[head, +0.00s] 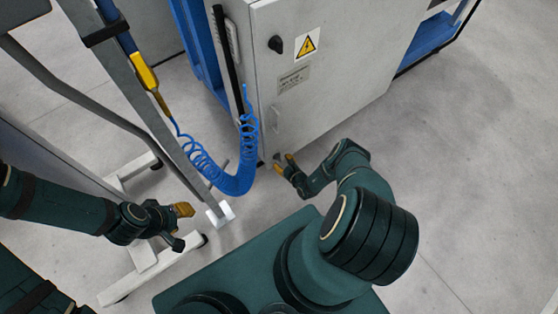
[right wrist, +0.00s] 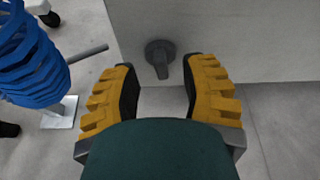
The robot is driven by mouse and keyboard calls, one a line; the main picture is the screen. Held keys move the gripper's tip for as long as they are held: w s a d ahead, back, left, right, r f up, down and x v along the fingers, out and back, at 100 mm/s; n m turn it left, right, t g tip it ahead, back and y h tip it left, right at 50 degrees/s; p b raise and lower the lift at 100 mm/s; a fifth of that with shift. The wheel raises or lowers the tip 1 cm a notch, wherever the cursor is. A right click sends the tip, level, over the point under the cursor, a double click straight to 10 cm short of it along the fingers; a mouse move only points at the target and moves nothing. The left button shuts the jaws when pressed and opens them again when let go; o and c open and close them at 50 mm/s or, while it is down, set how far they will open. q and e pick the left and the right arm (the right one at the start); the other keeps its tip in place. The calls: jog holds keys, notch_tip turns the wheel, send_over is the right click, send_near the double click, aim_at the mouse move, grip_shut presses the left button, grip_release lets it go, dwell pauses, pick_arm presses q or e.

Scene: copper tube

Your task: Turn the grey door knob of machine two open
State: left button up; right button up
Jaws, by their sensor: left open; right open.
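The dark grey knob (right wrist: 159,52) is low on a pale panel in the right wrist view. It has a round base and a short lever pointing down. In the head view the pale machine cabinet (head: 345,50) has a black knob (head: 275,44) higher up. My right gripper (head: 284,162) is at the cabinet's lower edge. Its yellow fingers (right wrist: 162,92) are open, with the grey knob ahead between their tips and nothing held. The low knob is not clear in the head view. My left gripper (head: 181,211) is open and empty at the left, away from the cabinet.
A coiled blue hose (head: 236,185) hangs left of the cabinet, close to my right gripper. A grey metal stand with white feet (head: 220,214) is between my grippers. A yellow warning sign (head: 306,44) marks the cabinet. Floor (head: 460,170) at the right is clear.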

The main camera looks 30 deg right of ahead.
aim_at(280, 159)
jog(key=shift+b+x, duration=0.55)
jog(key=shift+x, duration=1.2)
grip_shut()
